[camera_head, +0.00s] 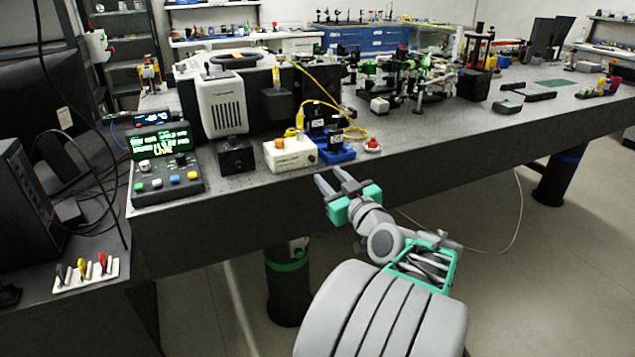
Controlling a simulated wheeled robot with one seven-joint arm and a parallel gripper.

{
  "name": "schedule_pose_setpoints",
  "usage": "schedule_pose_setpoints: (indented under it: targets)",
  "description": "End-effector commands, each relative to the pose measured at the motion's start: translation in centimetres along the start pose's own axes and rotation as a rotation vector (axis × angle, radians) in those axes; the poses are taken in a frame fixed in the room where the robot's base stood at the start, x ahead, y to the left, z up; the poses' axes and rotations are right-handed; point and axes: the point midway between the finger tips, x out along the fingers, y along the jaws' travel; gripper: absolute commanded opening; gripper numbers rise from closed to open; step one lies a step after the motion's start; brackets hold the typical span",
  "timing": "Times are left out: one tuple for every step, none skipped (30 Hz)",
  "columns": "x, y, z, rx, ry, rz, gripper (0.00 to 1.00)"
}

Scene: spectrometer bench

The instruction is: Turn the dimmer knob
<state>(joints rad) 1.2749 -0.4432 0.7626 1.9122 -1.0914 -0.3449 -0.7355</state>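My gripper (329,175) is in front of the bench's front edge, its two grey fingers apart and empty, pointing toward the bench. Behind it on the bench is a cream box (290,153) with small controls on its top and front. Left of that stands a small black box (236,156) with a round part on its front. Further left is a dark console (166,166) with a lit green screen, a knob and coloured buttons. I cannot tell which of these carries the dimmer knob. My gripper touches none of them.
A blue mount (335,153) and a red button (373,144) sit near the bench edge (420,160). A white vented unit (221,105) and a yellow cable (325,88) are behind. Optics (400,80) fill the bench centre. A tool strip (86,275) lies lower left.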

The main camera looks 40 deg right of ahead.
Motion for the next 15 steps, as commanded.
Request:
schedule_pose_setpoints:
  targets:
    - [0.5,0.1,-0.2,0.0,0.004,0.001,0.36]
    - [0.9,0.1,-0.3,0.0,0.004,-0.001,0.36]
    - [1.6,-0.1,-0.3,0.001,0.003,-0.004,0.36]
    - [2.2,-0.1,-0.3,0.002,0.003,-0.004,0.36]
    - [2.8,-0.1,-0.3,0.0,0.003,-0.004,0.36]
    - [3.7,-0.2,-0.3,0.002,0.002,-0.006,0.36]
    - [4.3,-0.1,-0.3,0.002,0.001,-0.005,0.36]
    - [4.8,-0.2,-0.2,0.002,0.001,-0.006,0.36]
    - [5.5,-0.1,-0.3,0.001,0.002,-0.004,0.36]
    - [6.0,-0.2,-0.2,0.002,0.001,-0.004,0.36]
    - [6.4,-0.1,-0.3,0.002,0.001,-0.003,0.36]
    - [6.9,-0.1,-0.3,0.002,0.001,-0.003,0.36]
    - [7.1,-0.1,-0.2,0.002,0.0,-0.003,0.36]
    - [7.3,-0.1,-0.2,0.001,0.0,-0.002,0.36]
    - [7.4,-0.1,-0.2,0.001,0.0,0.0,0.36]
